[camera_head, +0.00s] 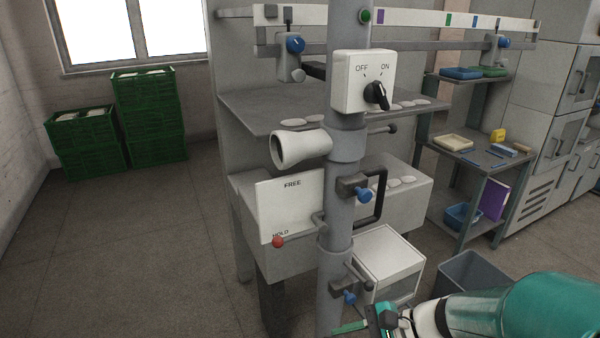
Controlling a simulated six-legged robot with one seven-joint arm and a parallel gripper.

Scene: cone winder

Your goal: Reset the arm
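My arm, teal and white, comes in from the lower right corner. My gripper (376,320) is at the bottom edge, by the foot of the grey post (340,210); its fingers are small and partly cut off, so their opening cannot be told. A white panel (288,207) left of the post is marked FREE at the top and HOLD at the lower left. A lever with a red knob (278,242) runs from the post and its knob is beside HOLD. A white switch box (349,82) has a black knob (377,95) below the ON mark.
A white cone (300,149), a black handle (381,198) and blue knobs (364,194) stick out from the post. A white box (390,262) and grey bin (471,277) stand to its right. Green crates (150,118) stand back left. The left floor is clear.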

